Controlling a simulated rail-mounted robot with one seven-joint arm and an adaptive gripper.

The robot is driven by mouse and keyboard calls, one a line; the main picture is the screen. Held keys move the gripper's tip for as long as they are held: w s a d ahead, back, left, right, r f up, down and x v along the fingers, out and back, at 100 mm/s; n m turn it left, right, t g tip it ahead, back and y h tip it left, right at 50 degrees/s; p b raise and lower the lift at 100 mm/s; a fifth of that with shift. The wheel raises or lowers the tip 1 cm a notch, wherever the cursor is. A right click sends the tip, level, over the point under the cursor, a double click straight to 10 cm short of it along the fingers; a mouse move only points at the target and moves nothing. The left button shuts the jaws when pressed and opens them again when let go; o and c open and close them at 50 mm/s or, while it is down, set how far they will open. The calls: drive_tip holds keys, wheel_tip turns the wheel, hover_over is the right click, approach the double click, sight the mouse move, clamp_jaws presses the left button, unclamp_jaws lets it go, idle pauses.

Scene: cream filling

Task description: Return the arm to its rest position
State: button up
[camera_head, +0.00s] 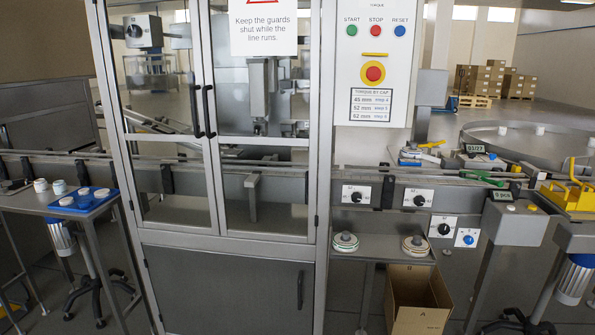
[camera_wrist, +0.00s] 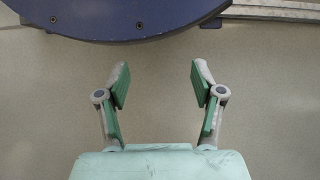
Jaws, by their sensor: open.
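My gripper (camera_wrist: 160,84) shows in the wrist view with its two green-padded fingers spread apart. It is open and nothing is between the fingers. Beyond it is a plain beige floor (camera_wrist: 160,62). My gripper and arm do not show in the head view.
The guarded machine (camera_head: 223,237) stands in the middle of the head view with its glass doors shut. A control panel (camera_head: 375,60) is at its right. A side table at left holds a blue tray (camera_head: 73,209). An open cardboard box (camera_head: 419,318) is low at right. A dark blue rounded body (camera_wrist: 130,18) is at the top of the wrist view.

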drive_tip(key=s+d+n+g+h, duration=0.1)
drive_tip(key=s+g, duration=0.1)
drive_tip(key=s, duration=0.5)
wheel_tip(320, 180, up, 15)
drive_tip(key=w+t+p, duration=0.1)
drive_tip(key=w+p, duration=0.1)
drive_tip(key=p, duration=1.4)
drive_tip(key=shift+d, duration=0.15)
drive_tip(key=shift+r, duration=0.1)
